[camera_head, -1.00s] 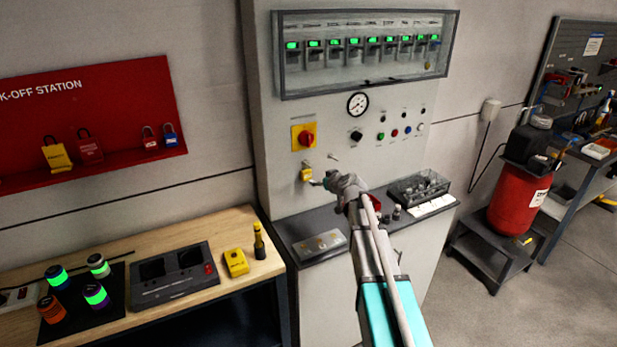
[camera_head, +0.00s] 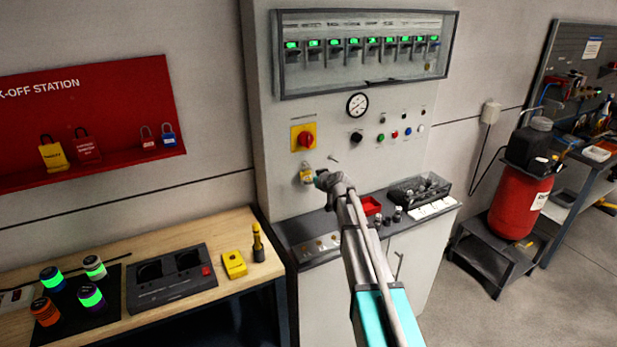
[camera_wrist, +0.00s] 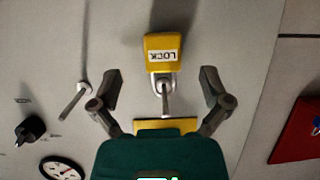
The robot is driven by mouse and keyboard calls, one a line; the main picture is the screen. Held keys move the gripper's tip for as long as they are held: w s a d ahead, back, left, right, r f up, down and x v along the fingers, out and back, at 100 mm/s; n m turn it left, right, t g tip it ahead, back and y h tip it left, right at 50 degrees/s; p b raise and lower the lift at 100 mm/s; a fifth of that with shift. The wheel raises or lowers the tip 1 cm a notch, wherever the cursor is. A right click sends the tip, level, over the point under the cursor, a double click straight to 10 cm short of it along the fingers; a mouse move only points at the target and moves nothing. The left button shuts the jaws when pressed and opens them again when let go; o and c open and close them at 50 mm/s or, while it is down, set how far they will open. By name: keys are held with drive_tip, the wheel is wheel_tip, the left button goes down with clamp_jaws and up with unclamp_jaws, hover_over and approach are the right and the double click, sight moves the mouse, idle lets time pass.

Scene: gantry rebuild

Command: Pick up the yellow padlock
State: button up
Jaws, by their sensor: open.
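The yellow padlock (camera_wrist: 162,54) with a "LOCK" label hangs by its silver shackle on a peg on the grey cabinet front. In the head view the padlock (camera_head: 306,178) is below the red and yellow rotary switch, partly hidden by my gripper (camera_head: 318,179). In the wrist view my gripper (camera_wrist: 162,92) is open, with one finger on each side of the shackle. Neither finger visibly touches the padlock. The wrist view is upside down, so the padlock body shows above the shackle.
The red and yellow switch (camera_head: 306,139), a gauge (camera_head: 357,105) and several buttons are on the panel above. A small metal peg (camera_wrist: 73,101) sticks out beside the padlock.

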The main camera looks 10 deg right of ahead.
sight(307, 174)
drive_tip(key=shift+b+x, duration=0.75)
drive_tip(key=shift+x, duration=1.55)
drive_tip(key=shift+s, duration=0.1)
clamp_jaws()
drive_tip(key=shift+r, duration=0.2)
drive_tip(key=shift+r+p, duration=0.65)
drive_tip(key=shift+p, duration=0.2)
drive_tip(key=s+d, duration=0.3)
drive_tip(key=s, duration=0.5)
drive_tip(key=s+d, duration=0.3)
drive_tip(key=s, duration=0.6)
